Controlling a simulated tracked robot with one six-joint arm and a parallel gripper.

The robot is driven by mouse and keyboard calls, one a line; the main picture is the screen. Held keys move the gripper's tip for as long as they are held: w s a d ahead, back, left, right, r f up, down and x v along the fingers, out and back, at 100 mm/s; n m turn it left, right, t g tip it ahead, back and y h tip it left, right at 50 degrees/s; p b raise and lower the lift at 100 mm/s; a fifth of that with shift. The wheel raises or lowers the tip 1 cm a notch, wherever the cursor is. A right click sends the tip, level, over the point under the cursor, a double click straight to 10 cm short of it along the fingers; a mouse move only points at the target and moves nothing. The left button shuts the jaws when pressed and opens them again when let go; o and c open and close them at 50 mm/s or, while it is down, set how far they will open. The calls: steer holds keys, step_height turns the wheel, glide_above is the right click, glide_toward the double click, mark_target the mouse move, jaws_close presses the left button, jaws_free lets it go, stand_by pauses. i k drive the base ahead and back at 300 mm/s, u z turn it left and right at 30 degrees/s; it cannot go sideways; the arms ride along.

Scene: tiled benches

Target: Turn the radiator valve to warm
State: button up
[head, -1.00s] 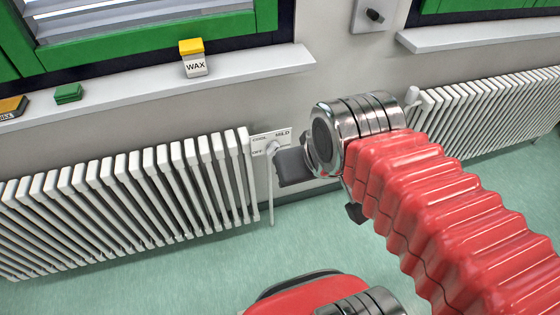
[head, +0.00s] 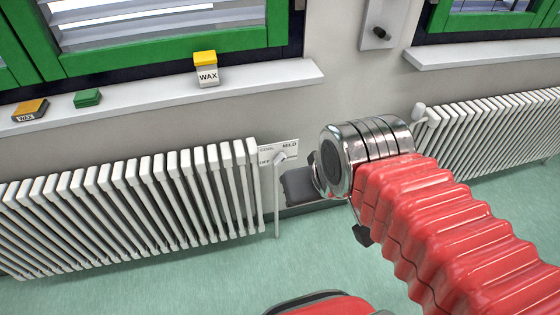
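The radiator valve (head: 281,157) is a small white knob at the right end of the left radiator, on top of a thin white pipe. Behind it is a white label plate (head: 290,146) with MILD legible at upper right, OFF at left and a small word, apparently COOL, at upper left. No "warm" mark is readable. The knob's exact pointing is too small to tell. My gripper (head: 299,189) shows as a dark grey block just below and right of the valve, close to the pipe. My metal wrist hides most of it, so its opening and any contact cannot be told.
The left radiator (head: 130,205) stands below a windowsill (head: 150,101) holding a WAX box (head: 207,71), a green block (head: 87,98) and an orange-topped box (head: 30,110). Another radiator (head: 495,125) is at right. Green floor (head: 210,275) is clear in front.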

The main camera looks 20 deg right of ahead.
mark_target(279, 158)
steer(key=u, duration=0.45)
steer(key=i, duration=1)
steer(key=u, duration=0.05)
